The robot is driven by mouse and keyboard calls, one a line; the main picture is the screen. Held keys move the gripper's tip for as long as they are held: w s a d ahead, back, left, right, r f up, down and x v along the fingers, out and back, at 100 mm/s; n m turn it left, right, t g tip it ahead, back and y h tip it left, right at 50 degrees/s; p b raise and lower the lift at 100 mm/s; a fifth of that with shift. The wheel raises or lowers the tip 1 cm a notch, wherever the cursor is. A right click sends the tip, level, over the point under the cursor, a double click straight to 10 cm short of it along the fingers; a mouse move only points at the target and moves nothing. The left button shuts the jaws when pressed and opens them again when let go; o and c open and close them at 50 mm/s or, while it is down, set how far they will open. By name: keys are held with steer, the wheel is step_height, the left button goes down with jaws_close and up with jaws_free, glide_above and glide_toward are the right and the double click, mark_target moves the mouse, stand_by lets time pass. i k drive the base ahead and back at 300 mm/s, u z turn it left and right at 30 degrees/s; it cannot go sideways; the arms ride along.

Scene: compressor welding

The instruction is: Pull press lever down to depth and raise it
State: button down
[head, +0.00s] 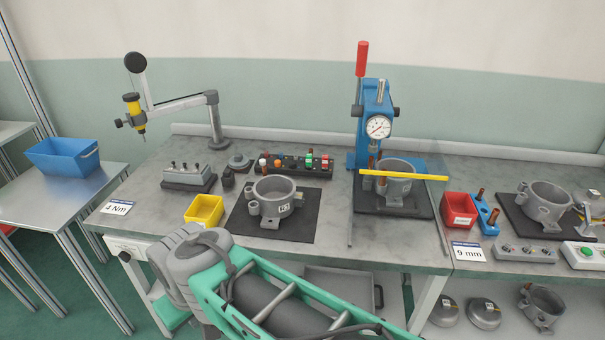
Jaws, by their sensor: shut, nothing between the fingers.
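The press lever (362,60) has a red grip and stands nearly upright at the upper left of the blue press (378,97). A round dial gauge (378,127) is on the front of the press. Under it a grey compressor housing (397,185) sits on the dark press base (420,209). A copper-coloured pin stands at the housing's left side. My gripper is not in view. Only part of my arm shows at the bottom centre, well in front of and below the lever.
A yellow bar (420,176) crosses in front of the press. Another housing (278,196) sits on a black mat to the left, near a yellow bin (204,210). A red bin (459,209) and blue holder (484,214) stand right. The lever has clear space around it.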

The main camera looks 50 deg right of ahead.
mark_target(357, 111)
steer(key=u, duration=0.25)
steer(key=k, duration=1.1)
steer(key=z, duration=1.75)
steer(key=i, duration=0.5)
steer(key=z, duration=2.25)
steer(key=i, duration=0.75)
steer(key=u, duration=1.9)
